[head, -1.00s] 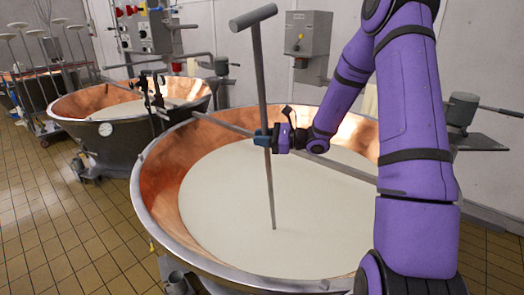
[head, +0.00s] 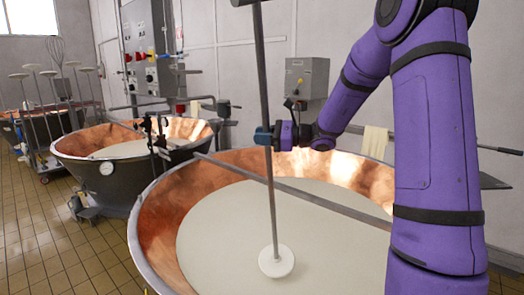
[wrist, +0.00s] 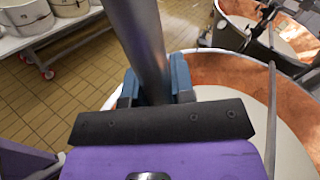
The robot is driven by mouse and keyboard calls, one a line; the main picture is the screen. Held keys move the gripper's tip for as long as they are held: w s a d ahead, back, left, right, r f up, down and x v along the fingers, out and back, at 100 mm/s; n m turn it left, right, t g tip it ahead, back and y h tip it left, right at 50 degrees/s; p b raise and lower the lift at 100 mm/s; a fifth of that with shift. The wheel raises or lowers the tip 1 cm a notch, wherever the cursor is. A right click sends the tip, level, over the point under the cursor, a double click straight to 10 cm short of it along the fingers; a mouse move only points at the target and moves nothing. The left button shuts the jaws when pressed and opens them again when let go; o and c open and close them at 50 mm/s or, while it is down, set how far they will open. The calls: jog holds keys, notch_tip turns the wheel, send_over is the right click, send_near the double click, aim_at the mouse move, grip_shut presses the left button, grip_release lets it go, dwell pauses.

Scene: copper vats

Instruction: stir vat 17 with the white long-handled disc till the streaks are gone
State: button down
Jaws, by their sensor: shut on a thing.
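My gripper (head: 270,136) is shut around the grey shaft of the white long-handled disc (head: 277,261). The shaft stands nearly upright, tilted slightly, with its top crosspiece cut off by the picture's upper edge. The whole white disc shows over the pale liquid in the near copper vat (head: 160,205); I cannot tell whether it touches the surface. The liquid (head: 340,255) looks even and cream-coloured, with no streaks I can make out. No vat number is readable. In the wrist view, the blue fingers (wrist: 160,82) grip the thick grey shaft (wrist: 138,40).
A grey bar (head: 300,190) crosses the near vat behind the shaft. A second copper vat (head: 105,168) stands at left. A rack of white discs (head: 45,95) is farther back. A grey wall box (head: 305,78) is behind my gripper. Tiled floor (head: 45,240) is clear at left.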

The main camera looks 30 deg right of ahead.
notch_tip(320, 180, up, 25)
dwell(0.9)
jog(key=shift+r, duration=0.1)
dwell(0.9)
